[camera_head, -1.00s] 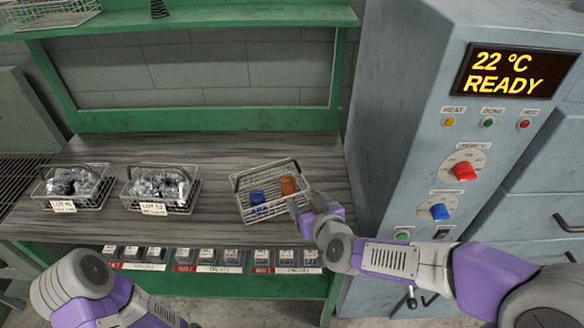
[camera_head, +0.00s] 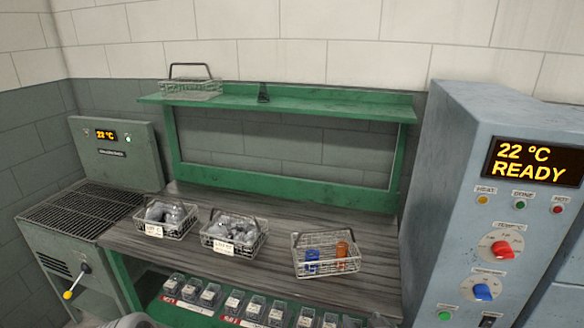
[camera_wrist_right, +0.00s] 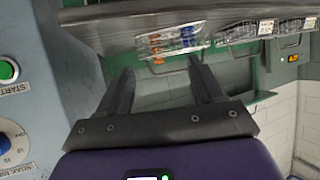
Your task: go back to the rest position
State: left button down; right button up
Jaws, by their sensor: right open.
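My right gripper (camera_wrist_right: 160,76) shows in the right wrist view, with its two dark fingers apart and nothing between them. It is clear of the bench, and the wire basket with blue and orange parts (camera_wrist_right: 173,52) lies beyond its fingertips. In the head view that basket (camera_head: 325,268) stands on the right part of the bench top, holding a blue and an orange piece. No gripper shows in the head view; my left gripper is not seen.
Two wire baskets of clear bagged parts (camera_head: 165,232) (camera_head: 234,248) stand left on the grey wood bench (camera_head: 285,232). A green shelf (camera_head: 330,103) holds an empty basket (camera_head: 190,90). The blue-grey cabinet (camera_head: 450,190), reading 22 °C READY, stands close right.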

jog(key=s+a+f+m+g+y+p, duration=0.1)
jog(key=s+f+g, duration=0.15)
jog(key=f, duration=0.65)
jog(key=s+a+f+g+p, duration=0.1)
jog(key=f+g, duration=0.3)
jog(key=f, duration=0.5)
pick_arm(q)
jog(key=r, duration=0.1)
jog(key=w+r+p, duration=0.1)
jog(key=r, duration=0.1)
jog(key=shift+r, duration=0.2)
pick_arm(e)
jog(key=s+a+f+m+g+y, duration=0.1)
jog(key=s+a+f+g, duration=0.1)
jog(key=s+f, duration=0.4)
jog(key=s+a+f+m+g, duration=0.1)
jog(key=s+a+f+g, duration=0.1)
jog(key=s+f, duration=0.5)
jog(key=shift+a+g+y, duration=0.3)
jog(key=shift+g+y, duration=0.1)
jog(key=shift+g, duration=0.35)
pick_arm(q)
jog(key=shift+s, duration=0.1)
